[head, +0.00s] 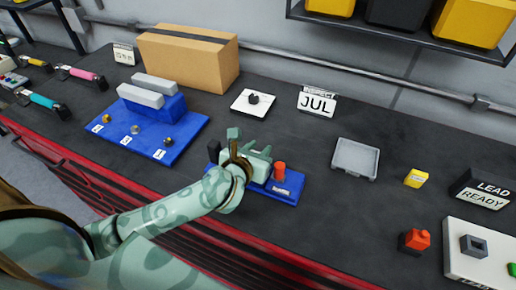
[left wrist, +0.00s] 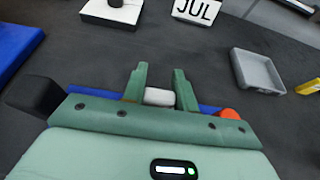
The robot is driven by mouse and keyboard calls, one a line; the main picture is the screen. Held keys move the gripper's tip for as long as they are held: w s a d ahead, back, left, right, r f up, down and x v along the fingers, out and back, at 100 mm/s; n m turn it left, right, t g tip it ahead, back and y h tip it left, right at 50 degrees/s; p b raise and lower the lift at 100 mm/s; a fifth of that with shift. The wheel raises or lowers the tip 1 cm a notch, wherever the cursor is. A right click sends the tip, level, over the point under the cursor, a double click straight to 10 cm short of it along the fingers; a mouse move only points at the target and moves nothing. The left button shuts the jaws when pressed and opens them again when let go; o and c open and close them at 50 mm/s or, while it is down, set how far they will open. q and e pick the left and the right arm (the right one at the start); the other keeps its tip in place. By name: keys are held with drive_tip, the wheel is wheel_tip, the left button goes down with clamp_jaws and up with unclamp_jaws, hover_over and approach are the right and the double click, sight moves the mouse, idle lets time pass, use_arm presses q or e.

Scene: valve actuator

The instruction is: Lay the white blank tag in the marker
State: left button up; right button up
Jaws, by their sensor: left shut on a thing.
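The marker is a blue base (head: 285,191) with a red knob (head: 279,171) and a small pale label on its front. My left gripper (head: 250,152) is over the left part of the marker and hides much of it. In the left wrist view, my left gripper (left wrist: 160,80) is shut on a small white piece, which looks like the white blank tag (left wrist: 160,97). The blue base and the red knob (left wrist: 229,113) show behind the gripper there. I cannot tell whether the tag touches the marker. The tag is hidden in the head view. My right gripper is out of view.
A grey tray (head: 355,158) and a yellow block (head: 416,178) lie to the right. A JUL sign (head: 317,102) and a white plate with a black knob (head: 253,102) stand behind. A blue stand (head: 150,127) is at left. Dark bench is clear between them.

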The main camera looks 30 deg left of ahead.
use_arm(q)
drive_tip(key=shift+f+b, duration=0.85)
drive_tip(key=shift+f, duration=0.3)
drive_tip(key=o, duration=1)
drive_tip(key=shift+o, duration=0.2)
drive_tip(key=p+v, duration=0.1)
drive_tip(key=v, duration=1.1)
drive_tip(key=shift+s, duration=0.35)
drive_tip(key=p+v, duration=0.2)
drive_tip(key=v, duration=0.1)
drive_tip(key=shift+s+r, duration=0.25)
drive_tip(key=shift+s, duration=0.1)
